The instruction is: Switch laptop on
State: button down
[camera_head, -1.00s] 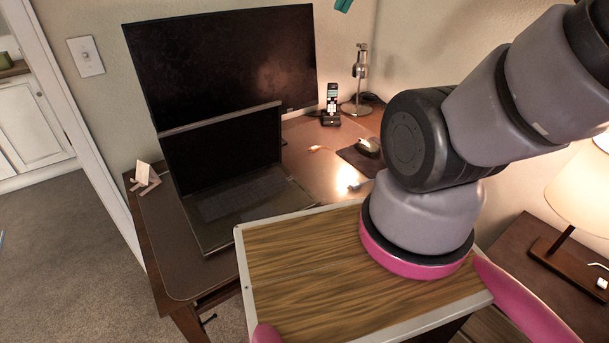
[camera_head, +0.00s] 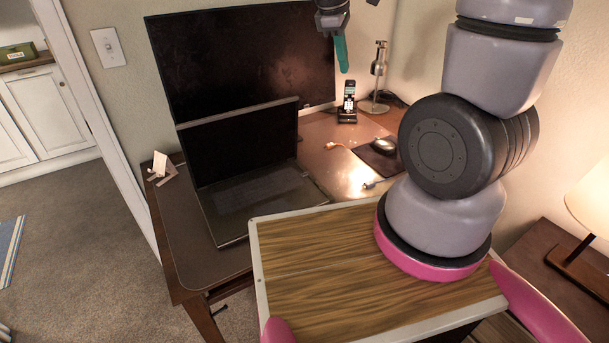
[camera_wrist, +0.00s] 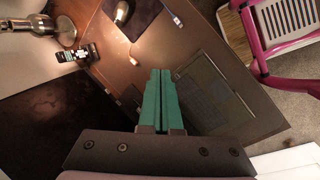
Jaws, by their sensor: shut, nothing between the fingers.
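The laptop (camera_head: 252,190) stands open on the desk (camera_head: 178,232) with a dark screen. Its keyboard deck faces me and its lid is in front of the large monitor. In the wrist view the laptop's keyboard deck (camera_wrist: 212,92) lies beyond and to the right of the fingers. My gripper (camera_head: 341,66) has green fingers and is up in front of the monitor's right edge, above the desk and apart from the laptop. In the wrist view my gripper (camera_wrist: 161,74) has its two fingers together, with nothing between them. The power button cannot be made out.
A dark monitor (camera_head: 235,60) stands behind the laptop. A cordless phone (camera_head: 348,103), a metal lamp (camera_head: 379,70) and a mouse (camera_head: 384,145) on a dark pad are to the right. A small pale stand (camera_head: 162,167) sits left. A cable end (camera_head: 333,146) lies on bare desk.

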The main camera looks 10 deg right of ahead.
jog(key=w+a+f+n+h, duration=0.2)
jog(key=w+f+n, duration=0.1)
jog(key=f+n, duration=0.25)
jog(key=w+a+f+n+h, duration=0.1)
jog(key=w+a+f+n, duration=0.15)
jog(key=f+n, duration=0.35)
jog(key=n+t+h, duration=0.2)
jog(key=n+t, duration=0.1)
jog(key=n, duration=0.7)
send_over(307, 174)
jog(key=a, duration=0.2)
notch_tip(307, 174, down, 15)
jog(key=shift+s, duration=0.3)
jog(key=shift+d, duration=0.1)
jog(key=shift+f, duration=4.35)
jog(key=shift+f, duration=0.4)
jog(key=shift+f, duration=0.35)
jog(key=shift+s+f+g, duration=0.25)
jog(key=shift+f+g, duration=0.05)
jog(key=shift+f, duration=0.05)
